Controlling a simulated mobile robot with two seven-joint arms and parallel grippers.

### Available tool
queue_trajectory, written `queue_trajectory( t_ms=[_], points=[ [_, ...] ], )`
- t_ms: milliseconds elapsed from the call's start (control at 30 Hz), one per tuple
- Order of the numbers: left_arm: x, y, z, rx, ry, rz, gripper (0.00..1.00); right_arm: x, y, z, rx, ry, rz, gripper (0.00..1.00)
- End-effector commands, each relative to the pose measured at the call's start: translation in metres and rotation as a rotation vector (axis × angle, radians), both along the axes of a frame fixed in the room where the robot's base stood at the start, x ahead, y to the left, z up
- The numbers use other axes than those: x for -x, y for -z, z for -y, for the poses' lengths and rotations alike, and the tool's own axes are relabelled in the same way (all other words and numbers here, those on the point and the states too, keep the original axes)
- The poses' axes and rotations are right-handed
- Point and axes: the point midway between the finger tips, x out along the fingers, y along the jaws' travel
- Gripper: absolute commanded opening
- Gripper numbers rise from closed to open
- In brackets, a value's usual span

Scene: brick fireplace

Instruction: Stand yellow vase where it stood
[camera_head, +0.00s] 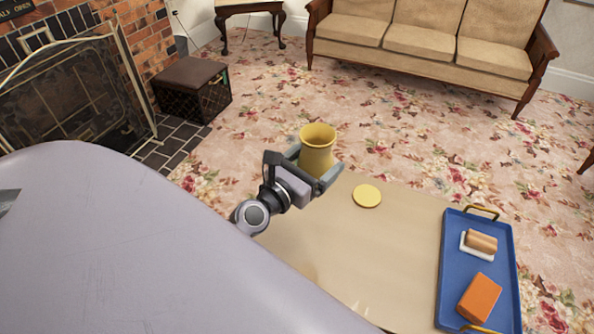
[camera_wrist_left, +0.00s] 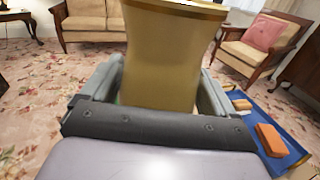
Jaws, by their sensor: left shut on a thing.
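The yellow vase (camera_head: 318,150) is upright in my left gripper (camera_head: 314,172), near the far left corner of the table. The fingers are shut on its lower body, one on each side. In the left wrist view the vase (camera_wrist_left: 172,60) fills the middle between the two fingers (camera_wrist_left: 160,95). Its base is hidden by the gripper, so I cannot tell if it touches the table. A round yellow disc (camera_head: 367,196) lies flat on the tabletop (camera_head: 350,250), to the right of the vase and apart from it. My right gripper is not in view.
A blue tray (camera_head: 452,265) with brass handles is on the table's right, holding an orange block (camera_head: 479,298) and a tan roll-shaped thing (camera_head: 482,242) on a white piece. The middle of the table is clear. A sofa (camera_head: 430,45), brown stool (camera_head: 190,85) and fireplace screen (camera_head: 75,95) stand beyond.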

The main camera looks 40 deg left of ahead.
Motion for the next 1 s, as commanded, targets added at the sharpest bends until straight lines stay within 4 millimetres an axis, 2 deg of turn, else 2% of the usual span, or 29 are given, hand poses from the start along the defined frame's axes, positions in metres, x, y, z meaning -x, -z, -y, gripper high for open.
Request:
queue_trajectory(
  t_ms=[100,267,367,933,967,1000],
  points=[
    [0.000,0.014,-0.008,-0.002,-0.047,0.001,0.45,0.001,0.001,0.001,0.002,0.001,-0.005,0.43],
    [0.001,0.023,-0.013,-0.001,-0.079,0.005,0.45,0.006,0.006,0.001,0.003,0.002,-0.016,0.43],
    [0.001,0.033,-0.014,-0.001,-0.085,0.005,0.45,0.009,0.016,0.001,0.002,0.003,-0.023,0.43],
    [0.001,0.119,-0.015,-0.001,-0.085,0.006,0.45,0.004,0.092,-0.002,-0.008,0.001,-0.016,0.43],
    [0.001,0.123,-0.014,-0.001,-0.085,0.006,0.45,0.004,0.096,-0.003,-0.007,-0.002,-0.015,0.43],
    [0.001,0.129,-0.015,0.000,-0.085,0.006,0.45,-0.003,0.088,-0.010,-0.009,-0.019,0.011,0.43]
  ],
)
